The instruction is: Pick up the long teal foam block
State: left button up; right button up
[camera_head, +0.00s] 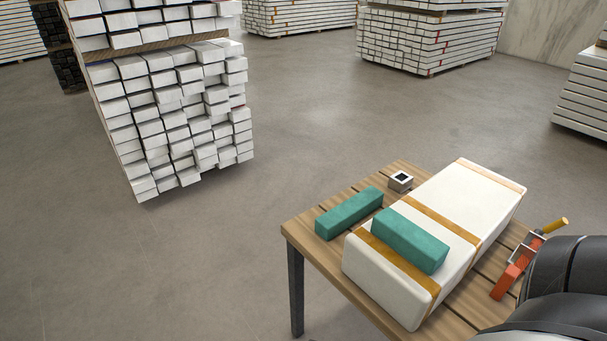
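Two teal foam blocks show on a wooden slatted table (316,250). One teal block (349,213) lies directly on the table top near its left back edge. The other teal block (410,241) lies on top of a large white block with tan bands (460,205), across its near end. The two teal blocks look close in length, and I cannot tell for sure which is the longer. No gripper of mine is in view. A black rounded part at the bottom right looks like my own arm and covers the table's right side.
A small grey-white square item with a dark top (400,181) sits behind the blocks. An orange tool with a yellow handle (522,262) lies right of the white block. Stacks of white bars (170,120) stand on the floor beyond. Floor left of the table is clear.

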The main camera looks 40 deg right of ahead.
aim_at(333, 223)
jog(key=i, duration=0.85)
jog(key=z, duration=0.75)
